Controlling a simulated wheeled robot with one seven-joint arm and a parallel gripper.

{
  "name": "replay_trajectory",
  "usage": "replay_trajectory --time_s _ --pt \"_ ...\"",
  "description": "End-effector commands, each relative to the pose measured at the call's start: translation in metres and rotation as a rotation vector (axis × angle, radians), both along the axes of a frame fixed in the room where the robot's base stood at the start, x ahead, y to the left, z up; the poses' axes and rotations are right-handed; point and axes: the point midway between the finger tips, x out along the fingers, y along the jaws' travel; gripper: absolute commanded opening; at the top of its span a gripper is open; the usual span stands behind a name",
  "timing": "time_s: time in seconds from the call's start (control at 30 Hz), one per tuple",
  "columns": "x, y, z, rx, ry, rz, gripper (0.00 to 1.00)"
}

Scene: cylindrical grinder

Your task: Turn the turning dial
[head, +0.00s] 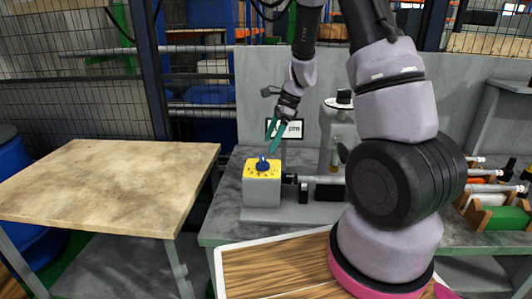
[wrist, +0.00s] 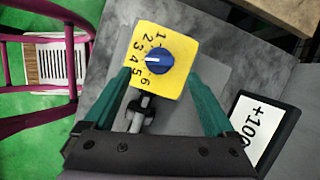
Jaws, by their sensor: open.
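The turning dial (head: 262,163) is a blue knob on a yellow plate (head: 252,172) on top of a grey box (head: 262,192) on the workbench. In the wrist view the blue dial (wrist: 153,60) shows a white pointer line toward its left side, near the number 3. The yellow plate (wrist: 176,36) carries numbers from 1 to 6. My gripper (head: 270,150) has teal fingers and hangs just above the dial, apart from it. In the wrist view my gripper (wrist: 163,75) is open, one finger on each side of the plate, with nothing between them.
A small display (head: 293,130) stands behind the dial box; in the wrist view the display (wrist: 262,132) is at right. Grinder parts (head: 325,188) lie right of the box. A wooden-topped table (head: 100,180) stands at left, with a gap before the workbench.

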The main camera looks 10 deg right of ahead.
Motion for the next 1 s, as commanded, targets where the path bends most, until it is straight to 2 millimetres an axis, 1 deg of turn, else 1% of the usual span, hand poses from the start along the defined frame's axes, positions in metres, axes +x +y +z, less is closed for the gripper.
replay_trajectory --time_s 0.03,0.2,0.33,0.57,0.67,0.77,0.87,0.9,1.0 --pt "0.0 -0.004 0.009 0.0 -0.004 -0.001 0.9" --pt "0.0 -0.01 0.024 0.0 -0.001 0.0 0.9" --pt "-0.001 -0.012 0.028 0.0 0.001 -0.001 0.9" --pt "-0.001 -0.012 0.028 0.0 0.001 0.0 0.9" --pt "-0.002 -0.012 0.034 0.001 -0.013 0.014 0.9" --pt "-0.008 -0.011 0.056 0.004 -0.064 0.065 0.9" --pt "-0.021 -0.011 0.092 0.0 -0.15 0.159 0.9" --pt "-0.029 -0.011 0.107 -0.006 -0.192 0.206 0.9" --pt "-0.049 -0.012 0.145 -0.032 -0.299 0.328 0.9"
